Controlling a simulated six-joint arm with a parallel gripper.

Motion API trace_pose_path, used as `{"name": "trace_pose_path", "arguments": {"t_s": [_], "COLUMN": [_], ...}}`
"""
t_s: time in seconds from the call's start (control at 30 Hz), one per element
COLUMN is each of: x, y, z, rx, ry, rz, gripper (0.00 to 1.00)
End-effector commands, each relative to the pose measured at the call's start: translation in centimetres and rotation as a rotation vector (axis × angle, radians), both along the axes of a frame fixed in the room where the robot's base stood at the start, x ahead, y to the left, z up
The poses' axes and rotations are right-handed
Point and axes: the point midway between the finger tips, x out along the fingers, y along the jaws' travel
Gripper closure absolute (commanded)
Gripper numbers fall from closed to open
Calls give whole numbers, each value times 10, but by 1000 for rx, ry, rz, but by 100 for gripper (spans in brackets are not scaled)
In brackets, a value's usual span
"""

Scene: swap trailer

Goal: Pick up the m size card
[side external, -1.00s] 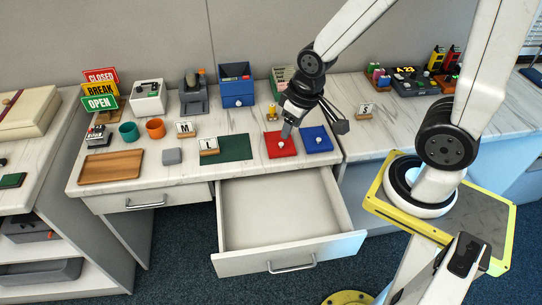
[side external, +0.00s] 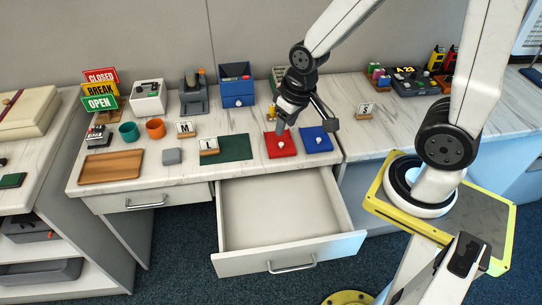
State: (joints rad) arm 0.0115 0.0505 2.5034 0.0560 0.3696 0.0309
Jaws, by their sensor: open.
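The M size card (side external: 185,128) stands upright on a small wooden base on the white counter, behind and left of the L card (side external: 209,145). A third card (side external: 364,110), its letter hard to read, stands on the right-hand counter. My gripper (side external: 300,130) is open and empty. It hangs above the red square (side external: 281,145) and blue square (side external: 316,140), well to the right of the M card.
An open, empty drawer (side external: 285,210) juts out below the counter. Orange (side external: 155,129) and teal (side external: 129,132) cups, a wooden tray (side external: 111,167), a green mat (side external: 233,148) and a blue box (side external: 237,85) surround the cards. Sign boards (side external: 100,88) stand at the back left.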

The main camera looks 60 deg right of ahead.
Motion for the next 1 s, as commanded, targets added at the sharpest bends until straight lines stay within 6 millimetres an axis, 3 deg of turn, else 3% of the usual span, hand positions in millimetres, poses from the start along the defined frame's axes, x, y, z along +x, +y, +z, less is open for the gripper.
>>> {"name": "trace_pose_path", "arguments": {"t_s": [0.47,1.0], "x": [101,222], "y": [-2,-13], "z": [-24,-79], "rx": [269,677], "ry": [103,253], "rz": [-552,-1184], "gripper": [54,54]}}
